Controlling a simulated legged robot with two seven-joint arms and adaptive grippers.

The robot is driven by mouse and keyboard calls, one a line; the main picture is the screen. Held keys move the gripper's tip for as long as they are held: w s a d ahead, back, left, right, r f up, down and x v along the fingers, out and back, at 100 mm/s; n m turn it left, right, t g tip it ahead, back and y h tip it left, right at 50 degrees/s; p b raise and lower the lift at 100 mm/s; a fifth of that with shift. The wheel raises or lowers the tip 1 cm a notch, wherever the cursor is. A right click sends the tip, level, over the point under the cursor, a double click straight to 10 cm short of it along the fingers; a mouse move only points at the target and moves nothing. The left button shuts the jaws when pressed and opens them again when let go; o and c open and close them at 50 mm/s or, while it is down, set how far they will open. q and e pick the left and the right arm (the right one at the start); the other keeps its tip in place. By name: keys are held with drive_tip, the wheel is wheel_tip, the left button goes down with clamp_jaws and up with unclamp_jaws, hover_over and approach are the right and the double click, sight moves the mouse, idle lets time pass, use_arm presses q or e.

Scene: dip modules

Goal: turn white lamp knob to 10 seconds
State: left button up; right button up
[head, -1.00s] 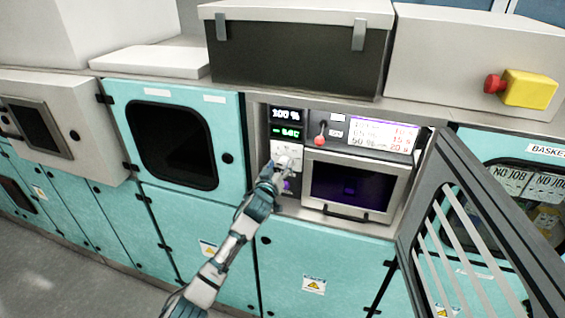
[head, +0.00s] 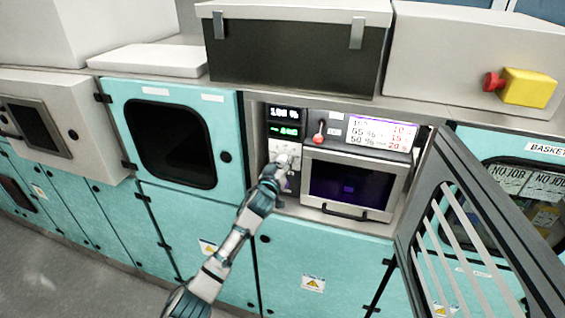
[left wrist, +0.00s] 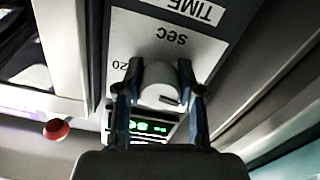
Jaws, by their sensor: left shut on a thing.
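The white lamp knob (left wrist: 160,95) shows in the left wrist view on a white plate (left wrist: 165,42) marked "TIME", "SEC" and "20", upside down there. My left gripper (left wrist: 160,88) has a finger on each side of the knob and is shut on it. In the head view, my left gripper (head: 280,165) is at the control panel (head: 283,148), left of the small dark window, and hides most of the knob. The knob's exact setting cannot be read. My right gripper is not in view.
A lit display (head: 286,113) sits above the knob plate. A red-tipped lever (head: 319,138) and a label listing 10, 15 and 20 (head: 381,132) are to the right. A dark-windowed box (head: 350,188) is beside the hand. An open slatted door (head: 470,230) stands at right.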

use_arm(q)
drive_tip(key=shift+r, duration=0.15)
drive_tip(key=shift+m+p, duration=0.55)
drive_tip(key=shift+m, duration=0.25)
drive_tip(key=m+p, duration=0.2)
drive_tip(key=m, duration=0.3)
drive_tip(key=shift+r+p, duration=0.15)
drive_tip(key=shift+p, duration=0.15)
drive_tip(key=m+p, duration=0.2)
drive_tip(key=m, duration=0.2)
drive_tip(key=shift+m, duration=0.4)
drive_tip(key=m+p, duration=0.1)
drive_tip(key=m, duration=0.2)
drive_tip(key=shift+m, duration=0.4)
drive_tip(key=shift+f, duration=0.2)
drive_tip(key=shift+m, duration=0.3)
drive_tip(key=shift+f, duration=0.15)
